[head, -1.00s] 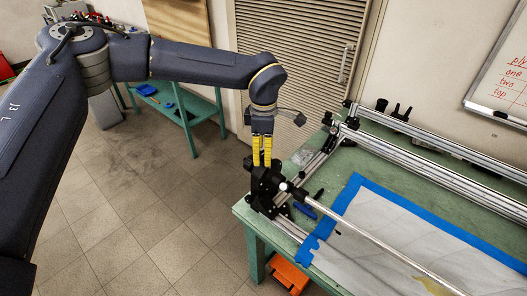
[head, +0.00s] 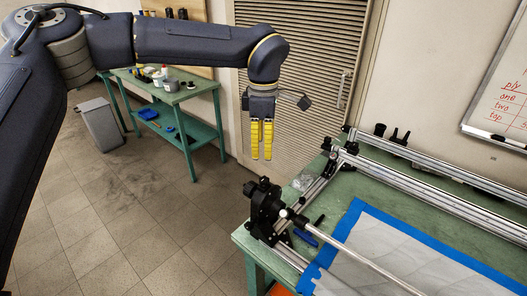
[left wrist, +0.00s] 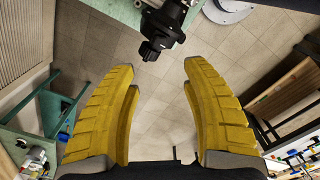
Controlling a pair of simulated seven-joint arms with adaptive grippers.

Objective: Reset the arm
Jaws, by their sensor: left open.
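My left arm comes in from the left in the head view. Its gripper (head: 261,158), with yellow ribbed fingers, points down in the air behind the left end of the green table (head: 240,238). In the left wrist view the two fingers (left wrist: 162,78) stand wide apart with nothing between them. The black clamp-like fitting (head: 264,204) on the rail's left end is below and apart from the gripper; it also shows in the left wrist view (left wrist: 165,28). My right gripper is not in view.
The green table carries metal rails (head: 430,173) and a pale sheet edged with blue tape (head: 352,213). A green workbench (head: 190,95) and a grey bin (head: 101,124) stand behind at left. A whiteboard (head: 505,105) hangs at right. The tiled floor between is clear.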

